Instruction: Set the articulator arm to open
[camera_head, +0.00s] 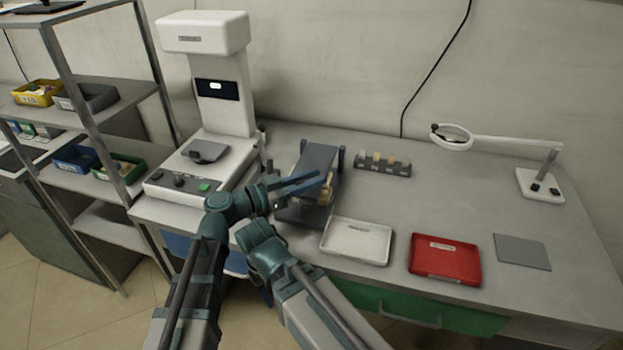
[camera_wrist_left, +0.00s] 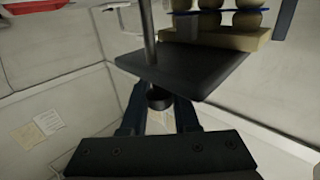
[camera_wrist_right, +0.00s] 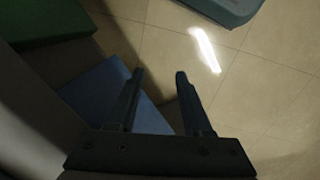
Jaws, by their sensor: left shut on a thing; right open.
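The articulator (camera_head: 318,158) is a dark grey frame with a plate, posts and a beige dental model, on the bench left of the white tray. My left gripper (camera_head: 306,184) reaches it from the left and covers part of it. In the left wrist view the dark plate (camera_wrist_left: 190,70) shows close up, with a beige block (camera_wrist_left: 225,38) and rounded tooth shapes by it. My left gripper (camera_wrist_left: 160,108) is shut on a small dark knob (camera_wrist_left: 159,98) at the plate's edge. The arm's exact angle is hard to tell. My right gripper (camera_wrist_right: 158,85) is open and empty, above the floor.
A white machine (camera_head: 222,100) stands left of the articulator. A grey block with samples (camera_head: 383,165) lies behind; a white tray (camera_head: 356,242), red tray (camera_head: 445,260) and grey mat (camera_head: 522,252) lie right. A magnifier lamp (camera_head: 540,185) stands at the back right.

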